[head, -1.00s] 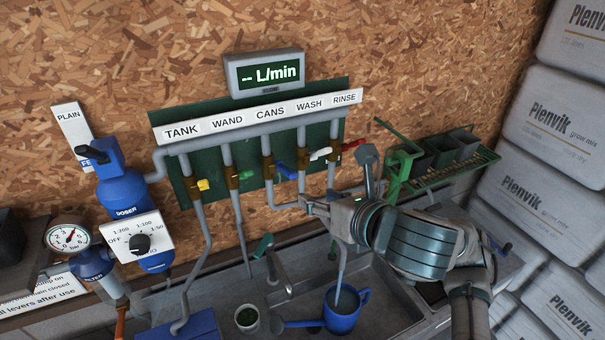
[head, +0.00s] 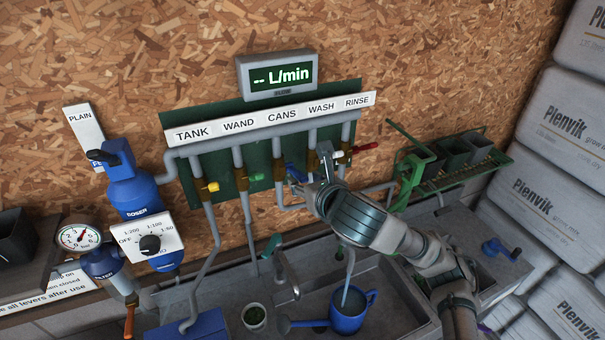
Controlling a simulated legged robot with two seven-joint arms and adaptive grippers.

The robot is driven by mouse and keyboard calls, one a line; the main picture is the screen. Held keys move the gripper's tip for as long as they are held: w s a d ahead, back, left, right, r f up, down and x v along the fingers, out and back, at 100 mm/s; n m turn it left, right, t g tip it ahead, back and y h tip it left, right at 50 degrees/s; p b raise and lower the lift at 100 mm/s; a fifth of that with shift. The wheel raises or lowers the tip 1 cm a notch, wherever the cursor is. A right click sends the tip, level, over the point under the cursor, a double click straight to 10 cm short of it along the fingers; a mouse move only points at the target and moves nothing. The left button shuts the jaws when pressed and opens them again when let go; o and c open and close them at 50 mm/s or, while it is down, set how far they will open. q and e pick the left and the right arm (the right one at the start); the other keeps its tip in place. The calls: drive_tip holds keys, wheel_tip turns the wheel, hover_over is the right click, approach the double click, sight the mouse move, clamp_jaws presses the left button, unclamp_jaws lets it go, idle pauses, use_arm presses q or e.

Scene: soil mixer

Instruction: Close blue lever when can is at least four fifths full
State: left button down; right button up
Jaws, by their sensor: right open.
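The blue lever (head: 291,171) is on the valve under the CANS label, partly hidden by my right gripper. My right gripper (head: 309,171) is open, with its fingers close around the lever's end; I cannot tell whether they touch it. The blue watering can (head: 346,321) stands upright in the sink, its spout pointing left. A thin grey pipe or stream comes down into its opening. How high the water stands inside is too small to tell. My left gripper is not in view.
Yellow (head: 211,186), green (head: 256,177), white (head: 339,156) and red (head: 367,147) levers share the manifold. The meter (head: 281,74) reads "-- L/min". A green rack (head: 449,162) is at right.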

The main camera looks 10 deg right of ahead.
sight(300, 174)
drive_tip(key=shift+x, duration=1.05)
drive_tip(key=shift+w+f, duration=0.2)
drive_tip(key=shift+w, duration=0.15)
clamp_jaws()
drive_tip(key=r+g+p, duration=0.1)
drive_tip(key=p, duration=0.1)
drive_tip(key=w+r+g+p, duration=0.1)
drive_tip(key=r+g+p, duration=0.1)
drive_tip(key=shift+a+r+h, duration=0.1)
drive_tip(key=shift+r+h, duration=0.05)
drive_tip(key=shift+h, duration=0.15)
drive_tip(key=shift+w+r+g+p, duration=0.1)
drive_tip(key=shift+w+g+p, duration=0.15)
drive_tip(key=shift+g+p, duration=0.25)
